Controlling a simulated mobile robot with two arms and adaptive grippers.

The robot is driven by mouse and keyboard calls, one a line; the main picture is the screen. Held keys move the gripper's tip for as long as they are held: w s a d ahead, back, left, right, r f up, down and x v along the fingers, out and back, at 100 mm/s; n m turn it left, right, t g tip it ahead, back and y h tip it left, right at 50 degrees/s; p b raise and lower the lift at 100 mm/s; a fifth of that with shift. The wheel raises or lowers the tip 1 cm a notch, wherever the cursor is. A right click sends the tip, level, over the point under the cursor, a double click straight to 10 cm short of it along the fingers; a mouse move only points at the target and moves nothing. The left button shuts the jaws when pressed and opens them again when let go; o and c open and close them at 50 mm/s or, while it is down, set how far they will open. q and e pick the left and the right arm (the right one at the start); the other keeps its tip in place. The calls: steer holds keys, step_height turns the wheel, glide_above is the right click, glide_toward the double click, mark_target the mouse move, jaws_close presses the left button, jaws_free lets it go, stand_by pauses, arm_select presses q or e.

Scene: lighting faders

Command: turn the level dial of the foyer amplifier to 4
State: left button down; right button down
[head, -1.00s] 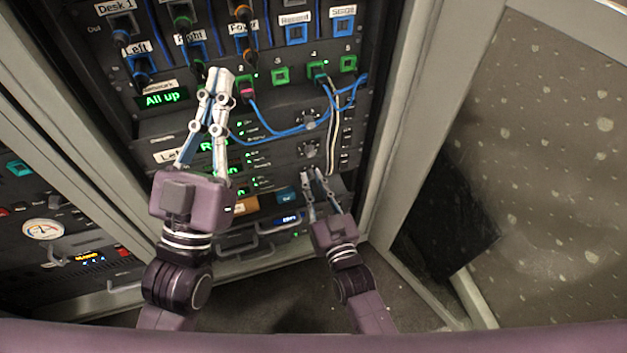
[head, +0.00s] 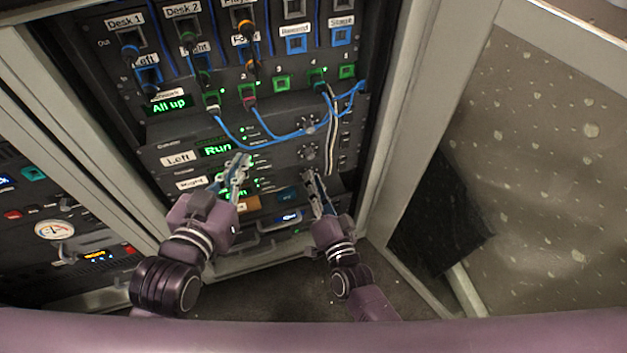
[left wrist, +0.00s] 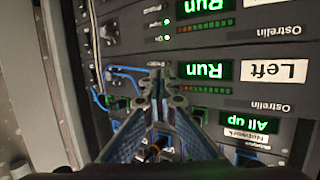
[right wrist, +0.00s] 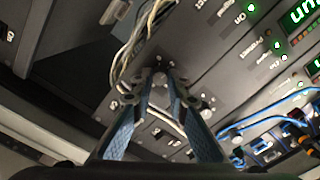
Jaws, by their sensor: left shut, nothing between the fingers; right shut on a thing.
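The amplifiers are stacked low in the rack, with the labels Left (head: 180,158) and Right (head: 190,183) on two of them. Two round level dials show, an upper one (head: 308,124) and a lower one (head: 307,152). My right gripper (head: 312,175) is shut at the amplifier front just below them, in line with their column. Its fingers (right wrist: 160,82) are closed on what appears to be the foyer amplifier's level dial, which they hide. Its scale and the foyer label cannot be read. My left gripper (head: 240,160) is shut and empty before the amplifier displays; its tips also show in the left wrist view (left wrist: 162,85).
Blue cables (head: 255,142) loop across the rack above the amplifiers. Pale cables (head: 331,130) hang beside the dials, close to my right gripper. A grey rack post (head: 400,120) stands to the right. A green "All up" display (head: 168,105) is above.

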arm_select(q)
step_height(320, 180, up, 12)
steer(key=d+t+h+b, duration=0.1)
steer(key=t+b, duration=0.1)
steer(key=t, duration=0.3)
steer(key=shift+w+d+f+t+h, duration=0.25)
steer(key=shift+w+d+t+h, duration=0.1)
steer(key=shift+t+h, duration=0.05)
arm_select(e)
steer(key=shift+f+m, duration=0.15)
steer(key=shift+m, duration=5.35)
steer(key=c, duration=1.9)
jaws_free()
steer(key=v, duration=1.2)
